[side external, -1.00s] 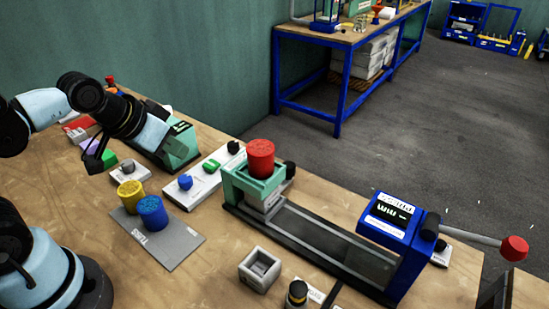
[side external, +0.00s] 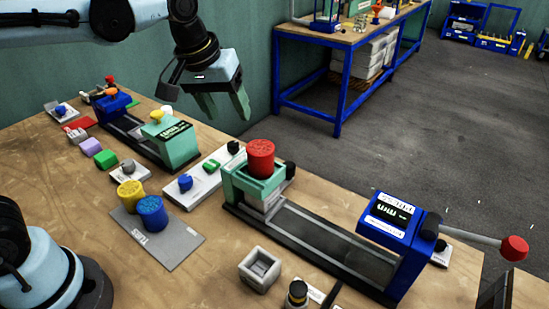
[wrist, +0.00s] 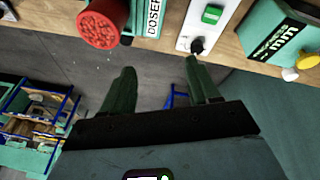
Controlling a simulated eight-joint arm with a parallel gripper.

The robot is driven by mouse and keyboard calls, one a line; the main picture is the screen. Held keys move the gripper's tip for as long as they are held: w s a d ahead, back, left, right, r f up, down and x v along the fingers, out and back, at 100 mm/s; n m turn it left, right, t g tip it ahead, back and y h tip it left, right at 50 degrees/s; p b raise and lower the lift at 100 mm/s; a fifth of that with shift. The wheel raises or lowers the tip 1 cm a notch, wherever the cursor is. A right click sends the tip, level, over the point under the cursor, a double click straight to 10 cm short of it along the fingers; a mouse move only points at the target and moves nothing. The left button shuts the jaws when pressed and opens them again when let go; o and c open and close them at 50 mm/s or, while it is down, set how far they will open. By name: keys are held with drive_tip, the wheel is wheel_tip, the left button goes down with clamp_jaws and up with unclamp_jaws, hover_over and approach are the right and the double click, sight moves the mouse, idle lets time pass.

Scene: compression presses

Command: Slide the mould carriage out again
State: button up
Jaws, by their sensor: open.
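The near press has a long dark rail (side external: 320,243) with a blue head (side external: 397,240) and lever at its right end. A green frame (side external: 240,182) topped by a red cylinder (side external: 261,158) stands at the left end. A pale block (side external: 264,206), possibly the mould carriage, shows partly beneath this frame; I cannot tell which. In the wrist view the green part reads "DOSER" (wrist: 152,18), beside the red cylinder (wrist: 100,28). My gripper (side external: 224,108) is open and empty, raised above and left of the red cylinder in the picture; its fingers also show in the wrist view (wrist: 161,86).
A second press with a green head (side external: 175,143) stands behind left. White panels with a blue knob (side external: 186,182) and a black knob (side external: 233,147) lie between. Yellow (side external: 131,193) and blue (side external: 152,212) cylinders stand on a grey mat. A grey open box (side external: 259,270) is in front.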

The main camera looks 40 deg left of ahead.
drive_tip(key=w+d+n+g, duration=0.2)
drive_tip(key=w+d, duration=0.2)
drive_tip(key=w, duration=0.2)
drive_tip(key=n+g, duration=0.2)
drive_tip(key=n, duration=0.1)
hover_over(289, 165)
wheel_tip(289, 165, down, 4)
drive_tip(key=r, duration=0.1)
wheel_tip(289, 165, down, 12)
clamp_jaws()
